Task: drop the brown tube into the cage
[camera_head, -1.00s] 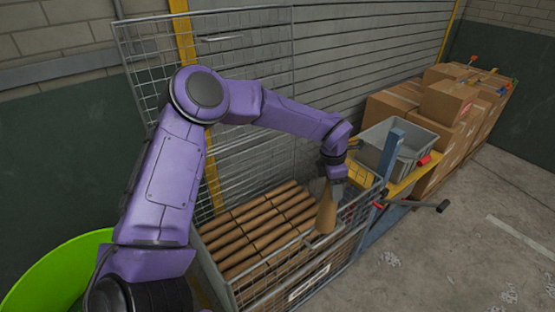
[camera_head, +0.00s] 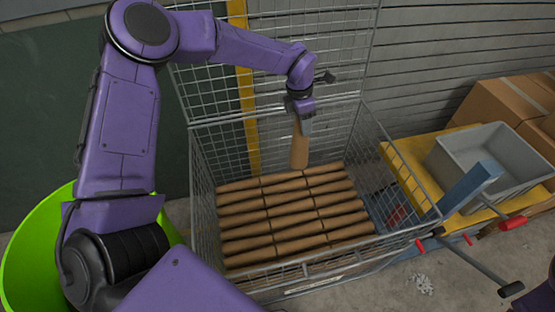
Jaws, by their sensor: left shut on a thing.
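The brown tube (camera_head: 299,152) hangs nearly upright from my left gripper (camera_head: 301,118), which is shut on its upper end. The tube is over the back part of the wire cage (camera_head: 372,112), its lower end just above or near the stacked tubes; I cannot tell if it touches. Inside the cage, several rows of similar brown tubes (camera_head: 290,215) lie flat. The cage's mesh walls stand around them, with a taller mesh panel at the back. My right gripper is not in view; only a bit of purple shows at the lower right corner.
A grey bin (camera_head: 487,165) stands on a yellow-topped cart (camera_head: 410,160) right of the cage, with a blue post (camera_head: 470,190) and red-gripped handles (camera_head: 512,223) nearby. Cardboard boxes (camera_head: 500,108) stand behind. A bright green tub (camera_head: 40,245) is at the left.

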